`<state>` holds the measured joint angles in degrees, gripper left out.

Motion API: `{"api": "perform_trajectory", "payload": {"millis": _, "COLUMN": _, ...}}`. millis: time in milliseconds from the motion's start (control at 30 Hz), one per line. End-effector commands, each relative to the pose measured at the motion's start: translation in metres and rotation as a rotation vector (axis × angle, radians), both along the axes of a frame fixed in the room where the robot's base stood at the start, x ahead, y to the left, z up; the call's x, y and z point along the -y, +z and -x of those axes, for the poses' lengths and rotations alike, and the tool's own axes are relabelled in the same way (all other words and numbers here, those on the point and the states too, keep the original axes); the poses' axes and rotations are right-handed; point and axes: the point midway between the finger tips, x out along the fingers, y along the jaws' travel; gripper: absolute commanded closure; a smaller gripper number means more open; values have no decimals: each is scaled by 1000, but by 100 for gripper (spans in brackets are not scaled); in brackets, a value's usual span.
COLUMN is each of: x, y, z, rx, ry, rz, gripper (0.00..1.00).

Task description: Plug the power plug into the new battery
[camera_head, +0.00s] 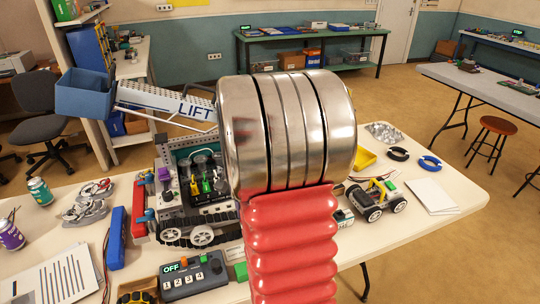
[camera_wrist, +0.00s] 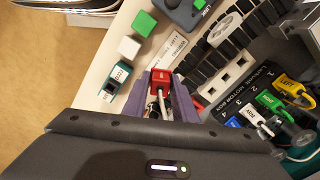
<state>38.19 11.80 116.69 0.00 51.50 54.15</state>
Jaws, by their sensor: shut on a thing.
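In the wrist view, my gripper (camera_wrist: 163,80) has purple fingers shut on a red plug (camera_wrist: 158,82) with a pale cable running back from it. The plug is over the white table beside the tracked robot. A blue battery pack (camera_head: 116,238) with thin wires lies on the table left of that robot in the head view. A red pack (camera_head: 138,212) stands between them. I cannot tell which pack is the new one, and I recognise neither in the wrist view. My arm hides my gripper and the plug in the head view.
The tracked robot (camera_head: 200,190) has yellow, green, white and blue plugs in its motor bay (camera_wrist: 265,100). A switch box (camera_head: 193,277), a green block (camera_wrist: 143,23), a white block (camera_wrist: 129,47) and a teal-ended box (camera_wrist: 115,81) stand nearby. A small wheeled car (camera_head: 376,200) is farther right.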

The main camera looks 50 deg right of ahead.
Motion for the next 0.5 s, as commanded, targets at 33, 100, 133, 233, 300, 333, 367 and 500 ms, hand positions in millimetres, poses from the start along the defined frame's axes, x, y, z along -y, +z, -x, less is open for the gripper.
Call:
{"api": "perform_trajectory", "payload": {"millis": 33, "x": -11, "y": -1, "z": -8, "rx": 0, "ry": 57, "rz": 0, "gripper": 100}}
{"api": "perform_trajectory", "payload": {"millis": 100, "x": -26, "y": -1, "z": -18, "rx": 0, "ry": 139, "rz": 0, "gripper": 100}}
{"api": "perform_trajectory", "payload": {"millis": 133, "x": -33, "y": -2, "z": -23, "rx": 0, "ry": 181, "rz": 0, "gripper": 100}}
{"api": "perform_trajectory", "payload": {"millis": 233, "x": -58, "y": -3, "z": -40, "rx": -1, "ry": 325, "rz": -1, "gripper": 100}}
{"api": "perform_trajectory", "payload": {"millis": 300, "x": -76, "y": -4, "z": -53, "rx": -1, "ry": 430, "rz": -1, "gripper": 100}}
{"api": "perform_trajectory", "payload": {"millis": 333, "x": -84, "y": -5, "z": -58, "rx": -1, "ry": 475, "rz": -1, "gripper": 100}}
{"api": "perform_trajectory", "payload": {"millis": 367, "x": -92, "y": -5, "z": -63, "rx": -1, "ry": 521, "rz": -1, "gripper": 100}}
{"api": "perform_trajectory", "payload": {"millis": 500, "x": -129, "y": -7, "z": -89, "rx": -1, "ry": 735, "rz": -1, "gripper": 100}}
